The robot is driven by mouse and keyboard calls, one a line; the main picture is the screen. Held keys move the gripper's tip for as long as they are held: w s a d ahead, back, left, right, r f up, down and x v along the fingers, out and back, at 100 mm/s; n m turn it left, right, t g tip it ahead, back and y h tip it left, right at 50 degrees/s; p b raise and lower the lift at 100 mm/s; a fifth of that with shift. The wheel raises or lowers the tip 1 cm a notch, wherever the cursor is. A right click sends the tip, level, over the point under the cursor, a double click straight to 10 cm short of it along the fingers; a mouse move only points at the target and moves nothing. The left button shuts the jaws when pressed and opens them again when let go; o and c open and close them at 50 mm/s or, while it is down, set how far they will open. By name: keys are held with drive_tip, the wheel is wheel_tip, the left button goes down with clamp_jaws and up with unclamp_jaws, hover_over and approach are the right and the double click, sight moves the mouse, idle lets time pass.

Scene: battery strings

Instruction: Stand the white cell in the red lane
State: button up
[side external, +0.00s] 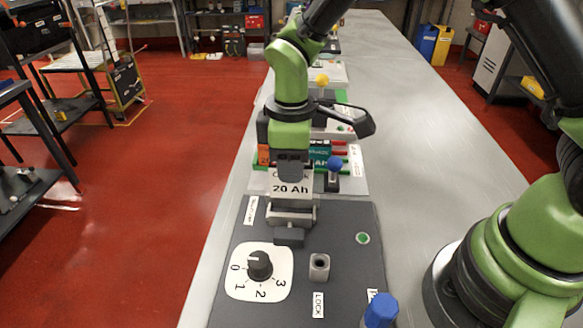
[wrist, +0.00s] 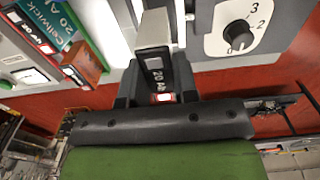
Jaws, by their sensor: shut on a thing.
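The white cell (side external: 292,188), marked 20 Ah, is in my gripper (side external: 291,168). In the side view its lower part shows below the fingers, above or in front of a grey metal bracket on the dark panel; I cannot tell whether it touches anything. In the wrist view the cell (wrist: 155,52) shows a pale side and a dark marked face between the gripper fingers (wrist: 157,88). An orange-red block (wrist: 86,62) and a teal block (wrist: 45,22) stand to its left. Small red strips (side external: 340,148) show behind my gripper; I cannot tell which is the red lane.
The dark panel (side external: 232,300) in front carries a black dial knob (side external: 260,265), a LOCK post (side external: 320,266), a blue knob (side external: 380,310) and the grey bracket (side external: 290,213). A blue-topped lever (side external: 334,168) stands just right of my gripper. The bench (side external: 420,170) is clear to the right.

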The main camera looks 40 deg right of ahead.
drive_tip(key=shift+f, duration=0.6)
drive_tip(key=shift+f, duration=0.6)
drive_tip(key=o, duration=0.9)
wheel_tip(320, 180, up, 13)
drive_tip(key=shift+r, duration=0.15)
